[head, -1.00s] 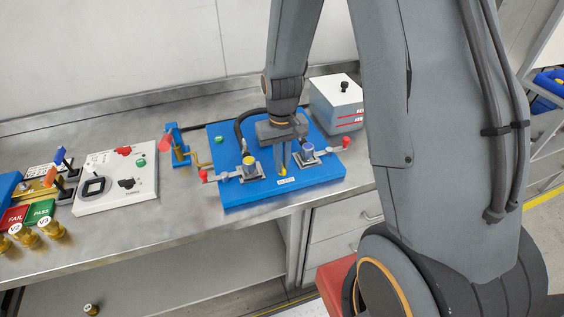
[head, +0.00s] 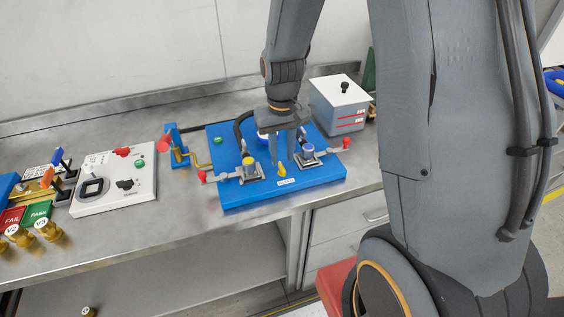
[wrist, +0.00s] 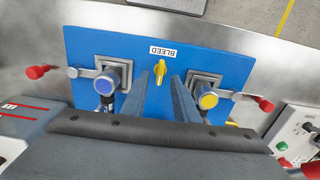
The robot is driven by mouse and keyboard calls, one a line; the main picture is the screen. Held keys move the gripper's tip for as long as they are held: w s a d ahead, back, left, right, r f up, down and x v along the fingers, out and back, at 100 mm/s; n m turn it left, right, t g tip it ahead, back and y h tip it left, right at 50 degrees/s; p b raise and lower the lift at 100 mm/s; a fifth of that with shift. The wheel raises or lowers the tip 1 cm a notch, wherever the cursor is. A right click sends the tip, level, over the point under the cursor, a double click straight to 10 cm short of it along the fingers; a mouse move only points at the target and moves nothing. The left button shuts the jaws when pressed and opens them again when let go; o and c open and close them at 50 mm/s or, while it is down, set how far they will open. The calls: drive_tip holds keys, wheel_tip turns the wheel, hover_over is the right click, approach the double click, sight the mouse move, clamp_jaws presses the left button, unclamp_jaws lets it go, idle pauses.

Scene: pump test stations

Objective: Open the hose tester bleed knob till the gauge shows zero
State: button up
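The yellow bleed knob (head: 282,170) sits near the front edge of the blue tester panel (head: 235,196), behind the BLEED label (head: 286,182). In the wrist view the knob (wrist: 160,72) shows ahead, its long side roughly in line with my fingers. My gripper (head: 284,161) is open and empty above the panel, just behind the knob. In the wrist view its two fingers (wrist: 160,85) are apart, one on each side of the knob's line; contact cannot be told. A blue round part (head: 263,138) behind my gripper is partly hidden; no gauge reading can be made out.
Clamps with a yellow-capped fitting (head: 248,161) and a blue-capped fitting (head: 308,149) flank the knob, with red-tipped levers (head: 346,143). A grey box (head: 337,104) stands behind right. A white control box (head: 115,180) stands left. The bench front (head: 190,235) is clear.

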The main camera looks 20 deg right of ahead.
sight(282, 166)
drive_tip(key=shift+r+b, duration=0.35)
drive_tip(key=shift+r, duration=1.7)
drive_tip(key=s+t+b, duration=0.1)
drive_tip(key=s+b, duration=0.2)
drive_tip(key=s, duration=0.7)
drive_tip(key=shift+s+f, duration=0.3)
drive_tip(key=shift+a, duration=0.1)
